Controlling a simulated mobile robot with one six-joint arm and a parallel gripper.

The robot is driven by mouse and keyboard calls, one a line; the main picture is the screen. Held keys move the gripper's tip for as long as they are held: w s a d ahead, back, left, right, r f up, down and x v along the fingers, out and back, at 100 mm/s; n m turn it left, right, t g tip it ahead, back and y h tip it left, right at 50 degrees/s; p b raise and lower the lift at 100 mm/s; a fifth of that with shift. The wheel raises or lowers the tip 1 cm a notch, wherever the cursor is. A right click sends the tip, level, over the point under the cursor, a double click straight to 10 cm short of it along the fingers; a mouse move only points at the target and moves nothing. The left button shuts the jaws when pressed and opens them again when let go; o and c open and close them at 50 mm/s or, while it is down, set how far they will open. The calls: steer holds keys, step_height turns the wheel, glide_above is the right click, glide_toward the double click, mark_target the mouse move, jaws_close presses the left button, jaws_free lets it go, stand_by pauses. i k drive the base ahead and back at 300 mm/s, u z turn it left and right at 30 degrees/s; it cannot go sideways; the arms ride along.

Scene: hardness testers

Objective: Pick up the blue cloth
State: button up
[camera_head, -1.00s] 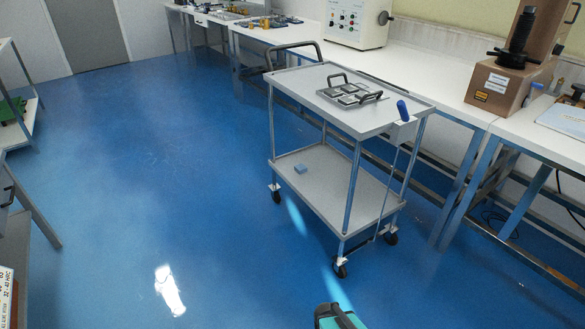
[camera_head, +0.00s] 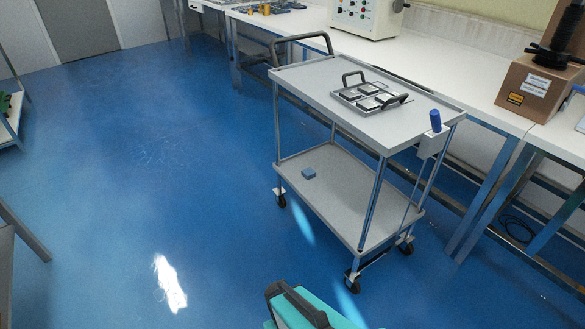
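A small blue folded piece (camera_head: 308,173), which looks like the blue cloth, lies on the lower shelf (camera_head: 345,205) of a grey trolley, toward its left end. It is small in the picture and its texture cannot be made out. A teal and black part of my own arm shows at the bottom edge, in front of the trolley and well apart from the blue piece. No gripper fingers can be made out.
The trolley's top shelf (camera_head: 310,78) is above the blue piece and bears a metal tray (camera_head: 371,95) with black handles. A blue handle (camera_head: 435,121) sticks up at its right end. White benches (camera_head: 480,97) stand behind. The blue floor (camera_head: 150,180) at left is clear.

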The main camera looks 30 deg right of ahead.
mark_target(308, 173)
steer(key=u, duration=0.35)
steer(key=i, duration=1.5)
